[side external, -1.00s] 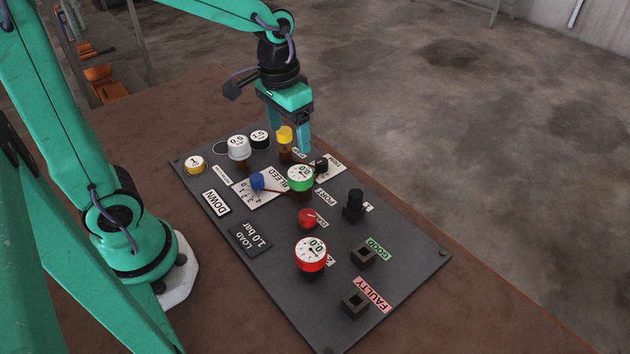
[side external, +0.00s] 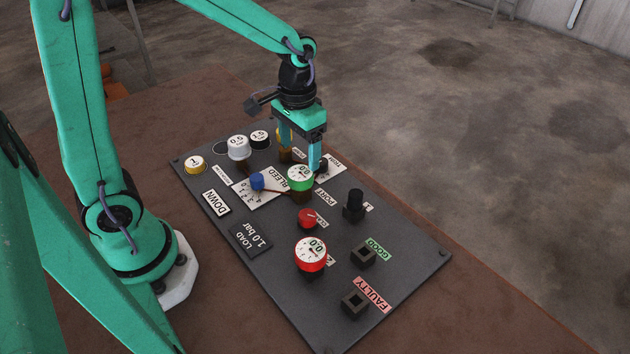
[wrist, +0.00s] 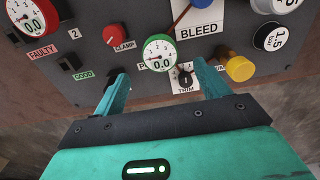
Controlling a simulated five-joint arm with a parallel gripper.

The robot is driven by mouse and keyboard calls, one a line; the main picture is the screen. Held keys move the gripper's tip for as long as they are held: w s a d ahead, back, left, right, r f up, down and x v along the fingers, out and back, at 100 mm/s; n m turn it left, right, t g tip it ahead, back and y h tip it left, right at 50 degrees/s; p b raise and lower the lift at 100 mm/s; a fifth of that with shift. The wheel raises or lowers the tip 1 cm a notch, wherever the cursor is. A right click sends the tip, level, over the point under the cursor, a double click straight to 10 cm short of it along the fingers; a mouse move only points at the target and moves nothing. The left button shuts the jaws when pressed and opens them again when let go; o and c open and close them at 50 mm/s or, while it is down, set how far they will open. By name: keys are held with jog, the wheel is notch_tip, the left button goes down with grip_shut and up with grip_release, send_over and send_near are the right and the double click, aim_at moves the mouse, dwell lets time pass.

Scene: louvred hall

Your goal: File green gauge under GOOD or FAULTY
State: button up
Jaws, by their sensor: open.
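The green gauge (side external: 300,179) stands upright at the PORT label on the dark panel, its white face reading 0.0. It also shows in the wrist view (wrist: 160,54). My gripper (side external: 301,158) is open and empty, just behind the gauge and near the TRIM knob; in the wrist view its fingertips (wrist: 162,73) lie either side of that knob, short of the gauge. The GOOD socket (side external: 362,255), by a green label, and the FAULTY socket (side external: 355,304), by a pink label, both look empty.
A red gauge (side external: 310,254) stands near the sockets. The red CLAMP knob (side external: 308,217), black post (side external: 354,205), blue BLEED knob (side external: 257,181) and black TRIM knob (wrist: 185,78) surround the green gauge. Yellow knob (wrist: 239,68) and weights (side external: 238,148) are at the far end.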

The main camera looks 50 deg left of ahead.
aim_at(300, 173)
jog(key=shift+f, duration=4.1)
jog(key=shift+r, duration=0.1)
grip_shut()
